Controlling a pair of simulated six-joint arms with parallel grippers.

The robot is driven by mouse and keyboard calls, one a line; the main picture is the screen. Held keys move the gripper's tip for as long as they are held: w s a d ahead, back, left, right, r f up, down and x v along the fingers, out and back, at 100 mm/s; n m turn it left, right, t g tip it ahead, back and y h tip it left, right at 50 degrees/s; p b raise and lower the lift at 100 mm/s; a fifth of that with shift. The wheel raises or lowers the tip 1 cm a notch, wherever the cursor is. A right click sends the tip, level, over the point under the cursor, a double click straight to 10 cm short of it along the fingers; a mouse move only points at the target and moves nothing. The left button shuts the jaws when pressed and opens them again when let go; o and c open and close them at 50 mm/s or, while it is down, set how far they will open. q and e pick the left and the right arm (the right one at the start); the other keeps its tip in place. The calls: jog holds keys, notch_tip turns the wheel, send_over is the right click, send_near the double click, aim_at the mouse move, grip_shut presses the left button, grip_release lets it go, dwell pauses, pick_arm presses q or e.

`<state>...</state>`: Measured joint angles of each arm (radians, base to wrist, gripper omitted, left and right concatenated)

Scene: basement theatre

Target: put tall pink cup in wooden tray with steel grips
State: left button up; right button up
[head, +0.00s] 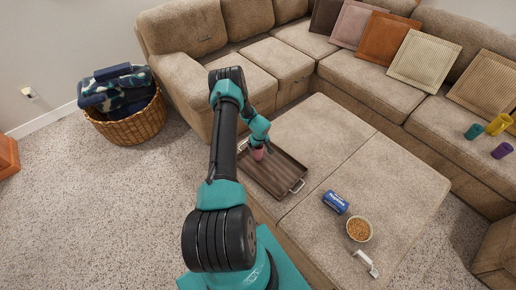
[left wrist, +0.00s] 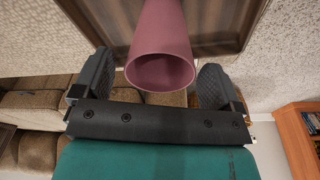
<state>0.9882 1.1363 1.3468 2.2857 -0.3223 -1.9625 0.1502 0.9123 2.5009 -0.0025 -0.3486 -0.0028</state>
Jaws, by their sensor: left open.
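The tall pink cup (head: 257,153) is at the far left end of the dark wooden tray (head: 274,176), which has steel grips and lies on the beige ottoman. My left gripper (head: 262,144) is at the cup, partly hiding it in the head view. In the left wrist view the pink cup (left wrist: 163,40) stands between the two spread fingers of the left gripper (left wrist: 156,82), with a gap on both sides. The wooden tray (left wrist: 218,22) shows behind the cup. Whether the cup's base rests on the tray is hard to tell. My right gripper is not in view.
On the ottoman a blue can (head: 335,202), a bowl of brown food (head: 358,229) and a white object (head: 366,263) lie right of the tray. Teal (head: 473,131), yellow (head: 499,124) and purple (head: 502,150) cups are on the sofa. The ottoman's far right is clear.

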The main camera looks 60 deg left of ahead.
pick_arm(q)
notch_tip(320, 180, up, 8)
jog(key=d, duration=0.1)
jog(key=shift+r, duration=0.25)
jog(key=shift+s+d, duration=0.1)
jog(key=shift+d, duration=0.1)
dwell(0.4)
jog(key=s+d+r+m+h, duration=0.2)
jog(key=d+r+m, duration=0.1)
jog(key=d, duration=1.1)
jog(key=s+d+r+m+h, duration=0.1)
jog(key=d+m, duration=0.5)
jog(key=d, duration=0.9)
jog(key=s+d+r+m+h, duration=0.2)
jog(key=s+d+r+m, duration=0.2)
jog(key=d, duration=1.1)
jog(key=shift+r+m+h, duration=0.3)
jog(key=shift+r+m, duration=0.05)
jog(key=shift+m, duration=0.25)
